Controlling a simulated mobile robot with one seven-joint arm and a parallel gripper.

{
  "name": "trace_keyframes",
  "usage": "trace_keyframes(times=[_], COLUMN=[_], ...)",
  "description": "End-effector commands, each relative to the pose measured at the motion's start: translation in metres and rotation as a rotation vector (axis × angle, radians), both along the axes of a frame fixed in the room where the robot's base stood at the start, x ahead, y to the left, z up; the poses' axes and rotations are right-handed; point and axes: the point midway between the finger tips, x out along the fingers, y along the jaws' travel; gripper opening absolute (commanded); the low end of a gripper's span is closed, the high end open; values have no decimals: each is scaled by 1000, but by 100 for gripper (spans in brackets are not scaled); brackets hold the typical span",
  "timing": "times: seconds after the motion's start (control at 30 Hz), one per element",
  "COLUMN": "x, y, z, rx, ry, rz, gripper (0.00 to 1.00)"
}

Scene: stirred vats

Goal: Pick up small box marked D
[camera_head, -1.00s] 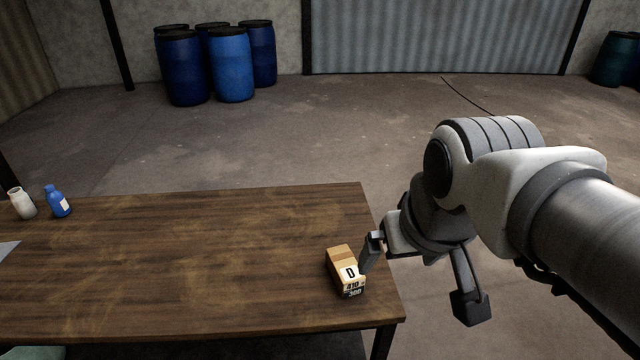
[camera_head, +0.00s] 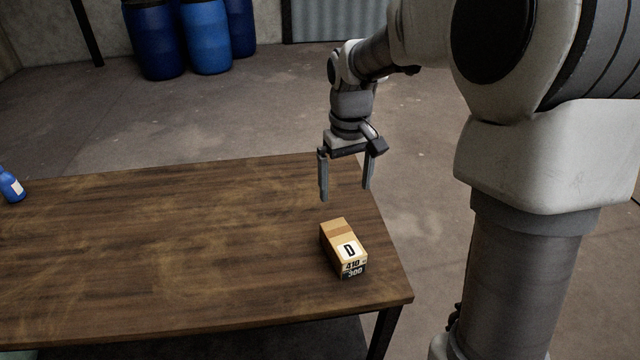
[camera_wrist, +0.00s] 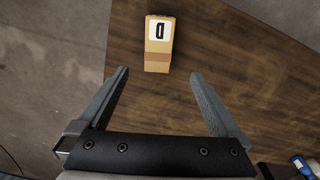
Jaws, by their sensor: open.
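The small box marked D (camera_head: 343,247) is a tan carton with a white label and a black D on top. It stands near the right edge of the wooden table. My gripper (camera_head: 346,195) is open with its fingers pointing down, above the table and behind the box in the head view. In the wrist view the box (camera_wrist: 158,45) lies ahead of the open fingers (camera_wrist: 158,75), roughly midway between their lines. Nothing is between the fingers.
The wooden table (camera_head: 180,240) is clear around the box. A blue bottle (camera_head: 11,186) stands at its far left; it also shows in the wrist view (camera_wrist: 302,166). Blue barrels (camera_head: 207,35) stand on the floor beyond the table.

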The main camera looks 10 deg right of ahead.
Motion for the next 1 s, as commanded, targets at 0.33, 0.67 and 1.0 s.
trace_keyframes(times=[0.33,0.67,1.0], x=[10,10,10], y=[0,0,-1], z=[-45,-116,-144], rx=[10,11,10], ry=[30,29,25], rz=[11,11,11], gripper=[100,100,100])
